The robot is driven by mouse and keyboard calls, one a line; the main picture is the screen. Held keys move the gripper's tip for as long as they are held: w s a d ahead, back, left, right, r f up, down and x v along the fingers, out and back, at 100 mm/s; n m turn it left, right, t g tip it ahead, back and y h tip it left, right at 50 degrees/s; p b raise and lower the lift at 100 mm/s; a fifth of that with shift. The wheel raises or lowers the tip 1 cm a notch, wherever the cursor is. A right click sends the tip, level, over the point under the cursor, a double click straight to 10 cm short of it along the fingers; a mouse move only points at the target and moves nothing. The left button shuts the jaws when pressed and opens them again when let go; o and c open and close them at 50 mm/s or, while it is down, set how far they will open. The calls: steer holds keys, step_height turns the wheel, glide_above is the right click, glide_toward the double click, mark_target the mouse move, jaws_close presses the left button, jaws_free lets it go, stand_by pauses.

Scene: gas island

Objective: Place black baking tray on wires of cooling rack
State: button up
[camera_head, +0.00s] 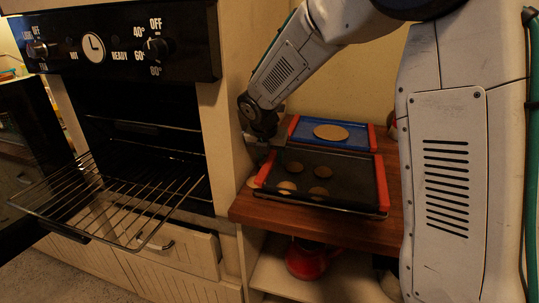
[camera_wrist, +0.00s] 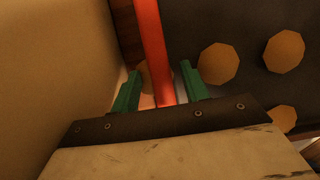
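The black baking tray (camera_head: 340,168) has red handles at both ends and several round brown cookies on it. It lies on the wooden counter right of the oven; a thin metal edge shows along its front, and I cannot tell what is under it. My gripper (camera_head: 268,143) is at the tray's left end. In the wrist view, the green fingers of my gripper (camera_wrist: 161,76) are open, one on each side of the red handle (camera_wrist: 153,45), with gaps showing. A wire rack (camera_head: 112,198) sticks out of the open oven at left, with bare wires.
A blue tray (camera_head: 301,130) with red ends and a flat round brown piece lies behind the black tray, close to the wall. A red pot (camera_head: 307,258) stands on the shelf below. The oven's side panel (camera_head: 226,100) rises just left of my gripper.

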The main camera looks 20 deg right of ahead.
steer(key=v, duration=1.2)
steer(key=s+d+r+m+g+y, duration=0.1)
steer(key=s+d+r+m, duration=0.15)
steer(key=s+m, duration=0.5)
steer(key=s+d+r+m, duration=0.1)
steer(key=s+d+m, duration=0.2)
steer(key=s+m, duration=0.45)
steer(key=s+f+m+y, duration=0.1)
steer(key=s+f+m, duration=0.1)
steer(key=s+m, duration=0.5)
steer(key=s+f+m+g, duration=0.1)
steer(key=s+m, duration=0.5)
steer(key=s, duration=0.6)
steer(key=shift+s+f+m+y, duration=0.2)
steer(key=shift+f+m+y, duration=0.2)
steer(key=shift+f, duration=0.1)
